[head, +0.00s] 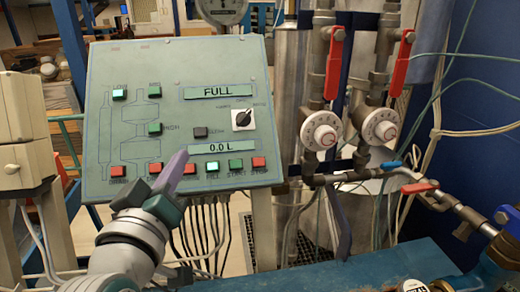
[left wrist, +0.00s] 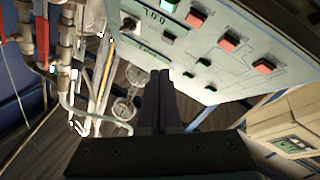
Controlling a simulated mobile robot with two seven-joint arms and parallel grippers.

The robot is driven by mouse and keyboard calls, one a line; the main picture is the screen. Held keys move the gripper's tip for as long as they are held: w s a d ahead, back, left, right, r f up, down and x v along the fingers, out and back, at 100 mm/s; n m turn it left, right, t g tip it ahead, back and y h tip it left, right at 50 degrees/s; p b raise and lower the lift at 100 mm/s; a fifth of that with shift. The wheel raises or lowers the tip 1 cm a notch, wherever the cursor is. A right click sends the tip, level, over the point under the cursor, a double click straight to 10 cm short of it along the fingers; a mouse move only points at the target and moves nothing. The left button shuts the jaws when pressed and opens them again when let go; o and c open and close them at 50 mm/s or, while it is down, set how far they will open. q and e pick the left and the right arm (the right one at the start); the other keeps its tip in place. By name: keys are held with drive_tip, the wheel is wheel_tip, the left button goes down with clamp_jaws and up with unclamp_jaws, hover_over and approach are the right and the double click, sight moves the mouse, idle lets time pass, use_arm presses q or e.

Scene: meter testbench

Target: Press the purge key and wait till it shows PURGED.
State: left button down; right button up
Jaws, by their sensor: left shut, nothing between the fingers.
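The sloped green control panel (head: 130,75) carries two displays. The upper display (head: 219,92) reads FULL and the lower display (head: 218,148) reads 0.0 L. A small dark key (head: 200,132) sits between them; its label is too small to read, and I cannot tell which key is the purge key. My left gripper (head: 182,155) is shut and empty, its purple fingertips in front of the panel near the lower display's left end. In the left wrist view its fingers (left wrist: 164,76) point at the panel (left wrist: 220,62); contact cannot be told. My right gripper is not in view.
A row of red and green keys runs along the panel's bottom, partly hidden by my left gripper. A black rotary knob (head: 242,119) is at the right. Pipes with red-handled valves (head: 401,60) and round dials (head: 320,134) stand right of it. A blue bench (head: 300,275) lies in front.

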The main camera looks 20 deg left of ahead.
sight(189, 169)
use_arm(q)
drive_tip(key=w+a+f+b, duration=0.3)
drive_tip(key=w+f+b, duration=0.1)
drive_tip(key=f+b, duration=0.1)
drive_tip(key=shift+w+b, duration=0.4)
drive_tip(key=shift+b, duration=0.5)
drive_tip(key=shift+f, duration=0.1)
drive_tip(key=shift+f, duration=0.1)
idle(1.1)
drive_tip(key=shift+w+a+f+b, duration=0.15)
drive_tip(key=shift+w+b, duration=0.15)
drive_tip(key=shift+b, duration=0.05)
drive_tip(key=shift+w+a+f+b, duration=0.1)
drive_tip(key=shift+w+f+b, duration=0.1)
drive_tip(key=shift+f+b, duration=0.15)
idle(0.5)
drive_tip(key=shift+r, duration=0.15)
drive_tip(key=shift+s+d+r+p, duration=0.3)
drive_tip(key=shift+s+r+p, duration=0.2)
drive_tip(key=shift+p, duration=0.4)
